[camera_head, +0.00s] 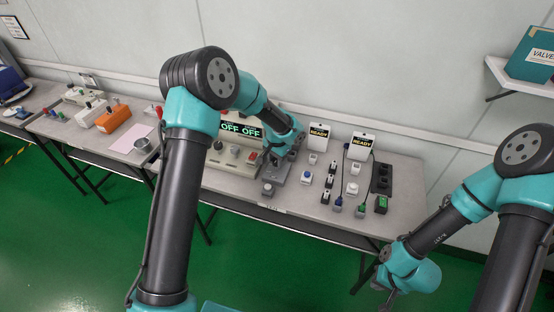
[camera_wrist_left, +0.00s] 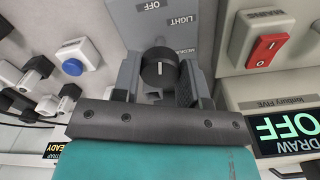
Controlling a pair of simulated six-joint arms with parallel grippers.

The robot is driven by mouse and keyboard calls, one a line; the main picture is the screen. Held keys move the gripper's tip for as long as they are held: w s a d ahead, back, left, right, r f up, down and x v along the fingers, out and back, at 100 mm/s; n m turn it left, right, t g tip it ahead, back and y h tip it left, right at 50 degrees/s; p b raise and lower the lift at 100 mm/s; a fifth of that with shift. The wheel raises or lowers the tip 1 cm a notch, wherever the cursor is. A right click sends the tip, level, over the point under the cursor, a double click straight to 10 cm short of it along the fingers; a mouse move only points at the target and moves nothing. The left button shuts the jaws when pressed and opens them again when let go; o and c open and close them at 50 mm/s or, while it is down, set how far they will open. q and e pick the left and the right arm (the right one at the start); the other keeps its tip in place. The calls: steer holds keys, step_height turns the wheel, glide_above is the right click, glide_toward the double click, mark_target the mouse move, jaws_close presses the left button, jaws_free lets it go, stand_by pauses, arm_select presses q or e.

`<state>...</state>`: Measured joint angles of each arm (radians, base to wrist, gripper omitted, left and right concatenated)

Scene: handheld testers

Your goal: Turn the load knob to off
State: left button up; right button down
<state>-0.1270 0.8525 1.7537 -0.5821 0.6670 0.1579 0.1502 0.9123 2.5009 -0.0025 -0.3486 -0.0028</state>
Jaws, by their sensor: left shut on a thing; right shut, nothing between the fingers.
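The grey tester panel (camera_head: 281,175) stands on the bench under my left gripper (camera_head: 275,157). In the left wrist view the black load knob (camera_wrist_left: 159,67) sits on the grey panel (camera_wrist_left: 190,14), with a short white line on its face. The labels OFF, LIGHT and MEDIUM show beside it, upside down. The white line runs up and down in that view; which end is the pointer I cannot tell. My left gripper (camera_wrist_left: 160,84) is shut on the knob, one finger on each side. My right gripper (camera_head: 389,298) is shut and empty, away from the bench at lower right.
A cream console (camera_head: 232,160) with a red rocker switch (camera_wrist_left: 267,47) and green OFF displays (camera_head: 241,129) stands beside the panel. A blue button (camera_head: 307,176), several black plugs and two READY signs (camera_head: 319,130) lie to the right. Green floor (camera_head: 90,250) is clear in front.

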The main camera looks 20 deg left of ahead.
arm_select(q)
steer(key=shift+n, duration=1.1)
steer(key=o, duration=0.9)
step_height(320, 180, up, 18)
steer(key=shift+f, duration=0.25)
